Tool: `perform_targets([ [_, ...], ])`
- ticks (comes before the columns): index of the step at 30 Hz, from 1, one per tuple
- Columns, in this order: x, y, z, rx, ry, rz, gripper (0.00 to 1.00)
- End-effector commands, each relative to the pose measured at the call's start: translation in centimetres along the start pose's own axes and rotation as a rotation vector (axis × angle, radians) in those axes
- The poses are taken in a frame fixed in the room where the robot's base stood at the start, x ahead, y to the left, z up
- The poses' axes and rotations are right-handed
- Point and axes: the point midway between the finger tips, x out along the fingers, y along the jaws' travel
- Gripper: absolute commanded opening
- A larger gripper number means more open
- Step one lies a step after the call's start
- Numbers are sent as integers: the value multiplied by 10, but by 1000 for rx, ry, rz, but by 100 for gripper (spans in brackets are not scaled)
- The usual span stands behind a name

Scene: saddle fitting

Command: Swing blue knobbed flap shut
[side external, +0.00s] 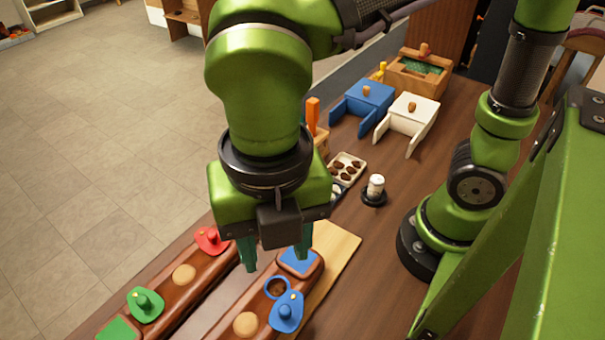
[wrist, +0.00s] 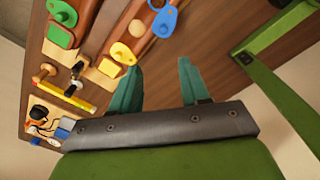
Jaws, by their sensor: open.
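The blue knobbed flap (side external: 287,312) lies on the near dark wooden block, low in the side view. A blue ring (side external: 277,287) around a dark round opening sits next to it, toward the block's end; the flap's knob side lies off this opening. A blue flap with a ring also shows at the top of the wrist view (wrist: 164,22). My gripper (side external: 275,250) is open and empty, with teal fingers pointing down above the gap between the blocks and short of the blue square patch. In the wrist view its fingers (wrist: 160,68) stand apart with nothing between them.
A second wooden block holds a red flap (side external: 212,240) and a green flap (side external: 145,305). A light board (side external: 338,250) lies beside the near block. A white jar (side external: 375,187), a tray of dark pieces (side external: 348,168), and blue (side external: 364,100) and white (side external: 408,117) boxes stand further back.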

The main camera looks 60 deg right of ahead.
Motion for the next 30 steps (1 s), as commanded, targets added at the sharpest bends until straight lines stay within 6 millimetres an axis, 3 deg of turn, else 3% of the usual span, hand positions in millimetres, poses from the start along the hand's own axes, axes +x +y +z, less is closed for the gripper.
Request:
perform_targets([
  [6,1,-4,2,-149,-3,-22,45],
  [11,18,-5,2,-155,-3,-24,45],
  [30,147,-8,2,-154,-1,-23,45],
])
